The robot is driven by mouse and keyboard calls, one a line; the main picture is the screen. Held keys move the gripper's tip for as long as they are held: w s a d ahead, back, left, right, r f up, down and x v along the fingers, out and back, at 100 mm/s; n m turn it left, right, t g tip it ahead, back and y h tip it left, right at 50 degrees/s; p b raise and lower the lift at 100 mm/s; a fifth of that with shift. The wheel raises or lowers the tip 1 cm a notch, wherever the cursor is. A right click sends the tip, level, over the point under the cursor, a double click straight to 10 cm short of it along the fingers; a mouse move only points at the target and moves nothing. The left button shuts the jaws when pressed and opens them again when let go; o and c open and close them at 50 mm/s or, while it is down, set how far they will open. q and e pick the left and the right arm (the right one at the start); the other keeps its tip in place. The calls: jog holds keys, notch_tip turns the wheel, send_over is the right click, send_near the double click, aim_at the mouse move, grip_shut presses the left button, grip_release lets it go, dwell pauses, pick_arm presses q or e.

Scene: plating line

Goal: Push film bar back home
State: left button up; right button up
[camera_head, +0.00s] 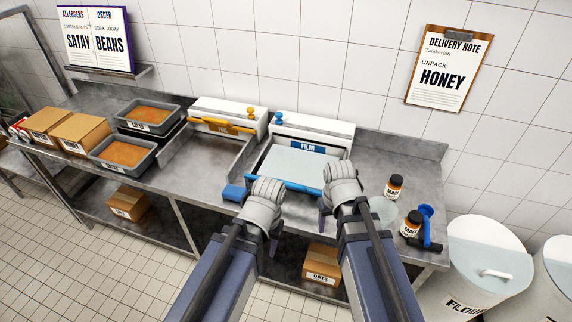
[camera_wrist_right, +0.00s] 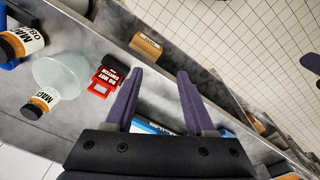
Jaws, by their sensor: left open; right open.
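The film dispenser (camera_head: 311,130) is a white box with a blue FILM label on the worktop. A pale film sheet (camera_head: 298,163) spreads in front of it. The blue film bar (camera_head: 292,185) lies across the sheet's front end, away from the box; its ends are partly hidden by my arms. Part of a blue bar (camera_wrist_right: 150,127) shows behind my right gripper (camera_wrist_right: 159,72) in the right wrist view. That gripper is open, with nothing visible between its fingers. My left gripper (camera_head: 270,236) is open at the counter's front edge, its fingers mostly hidden by the wrist.
A foil dispenser (camera_head: 228,114) with an orange bar stands left of the film unit. Jars (camera_head: 394,187), a clear round dish (camera_head: 383,208) and a blue tool (camera_head: 426,214) stand at right. A red-and-black tagged item (camera_wrist_right: 107,80) lies near the edge.

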jog(key=w+a+r+n+p, duration=0.2)
jog(key=w+r+n+p, duration=0.1)
jog(key=w+r, duration=0.4)
jog(key=n+t, duration=0.1)
jog(key=n, duration=0.8)
send_near(286, 182)
pick_arm(q)
notch_tip(286, 182, up, 5)
jog(key=shift+r, duration=0.15)
pick_arm(e)
jog(key=shift+a+f, duration=0.15)
jog(key=shift+f, duration=0.4)
jog(key=shift+f, duration=0.1)
jog(key=f+b, duration=0.5)
jog(key=w+f+b, duration=0.1)
jog(key=f+b, duration=0.1)
jog(key=shift+w+d+f, duration=0.15)
jog(key=shift+d+f, duration=0.05)
pick_arm(q)
notch_tip(286, 182, down, 8)
jog(key=shift+r, duration=0.2)
pick_arm(e)
jog(key=shift+c, duration=0.3)
grip_shut()
